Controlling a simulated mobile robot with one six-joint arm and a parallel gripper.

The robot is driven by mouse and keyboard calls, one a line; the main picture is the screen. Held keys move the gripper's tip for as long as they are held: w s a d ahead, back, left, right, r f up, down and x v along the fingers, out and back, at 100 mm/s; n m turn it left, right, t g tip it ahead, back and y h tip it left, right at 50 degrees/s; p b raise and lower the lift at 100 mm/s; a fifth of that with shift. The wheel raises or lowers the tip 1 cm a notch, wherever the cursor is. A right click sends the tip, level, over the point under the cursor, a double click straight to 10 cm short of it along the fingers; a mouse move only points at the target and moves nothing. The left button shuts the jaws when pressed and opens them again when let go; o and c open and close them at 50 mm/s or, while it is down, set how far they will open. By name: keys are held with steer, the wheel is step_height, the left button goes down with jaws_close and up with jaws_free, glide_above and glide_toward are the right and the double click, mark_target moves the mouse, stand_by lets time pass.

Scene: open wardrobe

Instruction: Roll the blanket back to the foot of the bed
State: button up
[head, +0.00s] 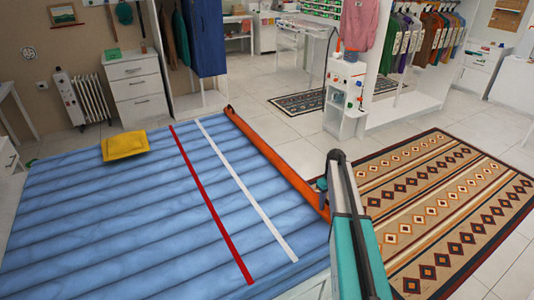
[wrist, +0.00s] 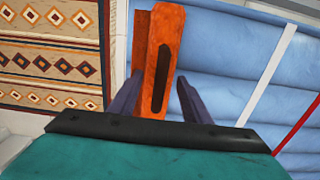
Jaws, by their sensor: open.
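The blue quilted blanket (head: 110,215) lies spread flat over the bed, with a red stripe (head: 210,200) and a white stripe (head: 245,188) across it. It also shows in the wrist view (wrist: 222,60). A long orange bar (head: 270,155) runs along the blanket's right edge. Its near end, with a dark slot, shows in the wrist view (wrist: 164,35). My gripper (head: 323,187) is at this near end. In the wrist view its two dark fingers (wrist: 158,98) stand apart, one on each side of the bar. I cannot tell whether they touch it.
A yellow pillow (head: 125,145) lies at the bed's far left. A patterned rug (head: 450,205) covers the floor right of the bed. A white shelf unit (head: 345,95) and a rack of clothes (head: 425,40) stand behind.

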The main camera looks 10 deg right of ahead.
steer(key=shift+r+p, duration=1.8)
steer(key=shift+r, duration=2.2)
steer(key=s+a+f+m, duration=0.2)
steer(key=s+a+f, duration=0.1)
steer(key=s+a, duration=1)
steer(key=s+a+f+m, duration=0.2)
steer(key=s+a+f, duration=0.2)
steer(key=s+a, duration=0.95)
steer(key=s+f+g, duration=0.3)
steer(key=s+f, duration=0.5)
steer(key=s, duration=0.4)
steer(key=s+a+f+g, duration=0.1)
steer(key=s+f+g, duration=0.1)
steer(key=s+f, duration=0.7)
steer(key=s, duration=0.3)
steer(key=shift+f+n+g, duration=0.25)
steer(key=shift+n+g, duration=0.05)
steer(key=shift+g, duration=0.1)
